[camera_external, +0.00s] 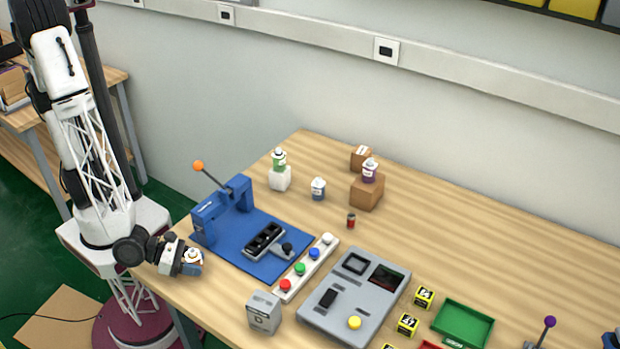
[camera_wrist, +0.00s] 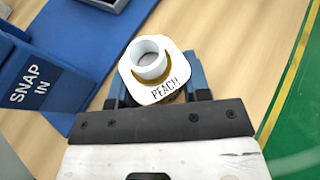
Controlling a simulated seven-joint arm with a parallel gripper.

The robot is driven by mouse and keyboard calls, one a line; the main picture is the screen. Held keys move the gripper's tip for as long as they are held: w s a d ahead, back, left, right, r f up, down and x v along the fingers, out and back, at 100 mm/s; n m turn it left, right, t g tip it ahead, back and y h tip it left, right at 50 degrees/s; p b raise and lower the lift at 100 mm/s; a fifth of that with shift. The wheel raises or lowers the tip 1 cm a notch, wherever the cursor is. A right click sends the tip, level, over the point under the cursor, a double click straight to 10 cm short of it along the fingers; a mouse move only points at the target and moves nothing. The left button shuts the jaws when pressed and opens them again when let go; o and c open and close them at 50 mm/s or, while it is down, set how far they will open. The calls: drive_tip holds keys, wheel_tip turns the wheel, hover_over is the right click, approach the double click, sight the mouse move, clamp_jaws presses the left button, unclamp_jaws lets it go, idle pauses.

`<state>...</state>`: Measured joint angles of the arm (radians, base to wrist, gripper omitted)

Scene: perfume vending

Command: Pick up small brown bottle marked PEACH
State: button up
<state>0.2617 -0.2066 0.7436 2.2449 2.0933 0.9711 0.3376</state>
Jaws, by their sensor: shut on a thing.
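The small bottle marked PEACH (camera_wrist: 160,90) shows in the wrist view from above, with a white top, a white ring-shaped neck and a brown band inside it. My gripper (camera_wrist: 160,98) is shut on it, with a blue finger on each side. In the external view my gripper (camera_external: 191,266) is at the left front edge of the table, with the PEACH bottle (camera_external: 192,256) between its fingers. The bottle's lower body is hidden by the fingers and the wrist. I cannot tell whether its base touches the table.
A blue press fixture (camera_external: 222,215) with an orange-knobbed lever stands just beyond my gripper; its "SNAP IN" side (camera_wrist: 30,85) shows in the wrist view. A button strip (camera_external: 307,268), grey machine (camera_external: 340,320) and green tray (camera_external: 463,322) lie to the right. Several other bottles stand at the back.

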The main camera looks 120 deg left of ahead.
wheel_tip(320, 180, up, 2)
drive_tip(key=shift+r, duration=0.1)
drive_tip(key=s, duration=0.5)
drive_tip(key=s+r, duration=0.1)
drive_tip(key=s, duration=1)
drive_tip(key=shift+a+r, duration=0.15)
drive_tip(key=shift+r, duration=0.1)
